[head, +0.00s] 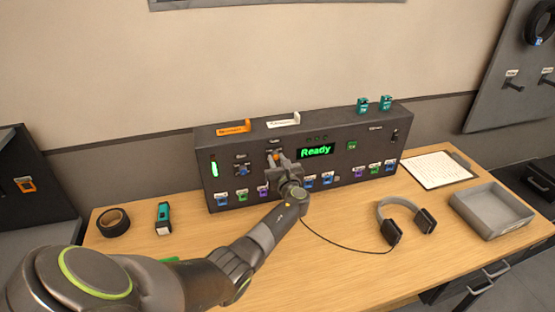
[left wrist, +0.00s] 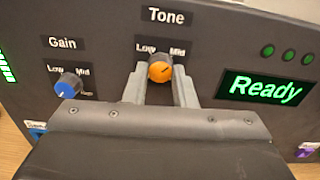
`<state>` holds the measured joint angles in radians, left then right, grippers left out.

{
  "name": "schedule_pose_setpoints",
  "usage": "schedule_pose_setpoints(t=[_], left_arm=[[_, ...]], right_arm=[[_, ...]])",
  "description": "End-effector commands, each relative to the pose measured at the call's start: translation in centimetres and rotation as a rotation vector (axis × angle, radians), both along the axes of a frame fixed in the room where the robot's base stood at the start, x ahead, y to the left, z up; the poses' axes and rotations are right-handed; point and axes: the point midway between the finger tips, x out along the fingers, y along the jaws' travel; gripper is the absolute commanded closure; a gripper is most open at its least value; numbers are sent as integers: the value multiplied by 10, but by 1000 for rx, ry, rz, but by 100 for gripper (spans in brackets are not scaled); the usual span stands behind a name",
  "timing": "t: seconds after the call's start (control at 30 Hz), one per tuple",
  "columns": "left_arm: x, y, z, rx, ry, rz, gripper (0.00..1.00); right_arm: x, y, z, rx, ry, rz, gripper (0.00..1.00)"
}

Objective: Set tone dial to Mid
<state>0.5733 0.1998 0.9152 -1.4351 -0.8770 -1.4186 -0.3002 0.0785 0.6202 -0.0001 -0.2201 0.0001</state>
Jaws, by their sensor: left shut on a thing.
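The orange tone dial (left wrist: 160,71) is on the dark console's front panel, under the "Tone" label (left wrist: 167,15). "Low" stands at its upper left and "Mid" at its upper right. A dark mark on its face seems to lean to the upper right, towards "Mid", but it is small. My left gripper (left wrist: 159,80) is shut on the tone dial, one finger on each side. In the head view my left gripper (head: 276,160) reaches the panel and hides most of the dial. My right gripper is not in view.
The console (head: 236,133) stands at the back of the wooden desk. The blue gain dial (left wrist: 68,86) is close left of my fingers; the green "Ready" display (head: 316,151) is to the right. Headphones (head: 397,212), a grey tray (head: 490,210) and tape (head: 113,222) lie on the desk.

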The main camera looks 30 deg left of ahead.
Motion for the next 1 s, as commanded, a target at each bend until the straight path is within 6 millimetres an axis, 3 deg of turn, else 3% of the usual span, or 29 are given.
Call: schedule_pose_setpoints(t=[0.6, 0.63, 0.77, 1.0], left_arm=[[-1, -1, -3, 23, 34, 0, 99], [-1, -1, -3, 23, 34, 0, 72], [-1, 0, -2, 24, 32, 0, 55], [0, 0, -1, 25, 30, 0, 54]], right_arm=[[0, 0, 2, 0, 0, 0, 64], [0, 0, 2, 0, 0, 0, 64], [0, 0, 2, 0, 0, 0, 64], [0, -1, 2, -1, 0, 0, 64]])
